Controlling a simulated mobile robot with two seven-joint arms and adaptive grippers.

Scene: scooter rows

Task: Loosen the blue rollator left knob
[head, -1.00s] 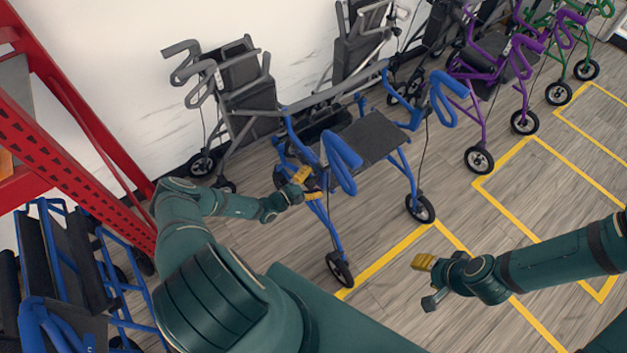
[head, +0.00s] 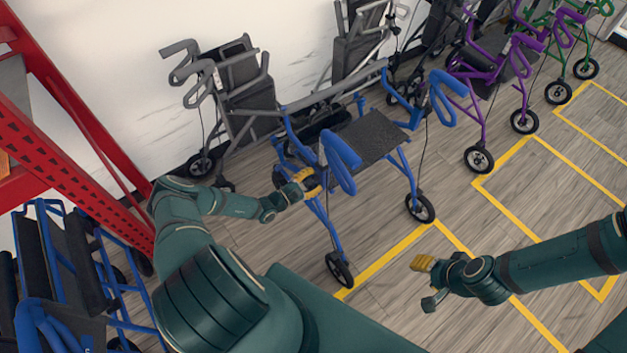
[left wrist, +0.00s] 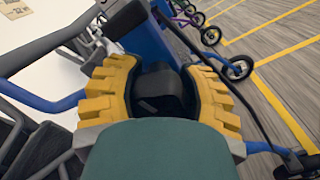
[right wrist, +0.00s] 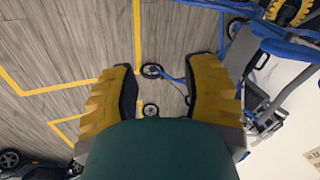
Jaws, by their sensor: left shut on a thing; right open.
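The blue rollator (head: 370,137) stands upright in the middle of the head view, with its dark seat and blue handles. My left gripper (head: 307,181) is at the side frame of the rollator, below its nearer blue handle. In the left wrist view the yellow fingers of my left gripper (left wrist: 160,85) are shut on a black knob (left wrist: 159,88), next to a blue frame tube. The fingers hide the knob in the head view. My right gripper (head: 428,283) is open and empty above the floor, right of the rollator; its spread fingers also show in the right wrist view (right wrist: 160,95).
A grey rollator (head: 240,95) stands behind against the white wall. A purple rollator (head: 497,70) and a green one (head: 570,40) stand to the right. A red rack (head: 70,130) and folded blue frames (head: 70,270) are at the left. Yellow-lined floor is free at right.

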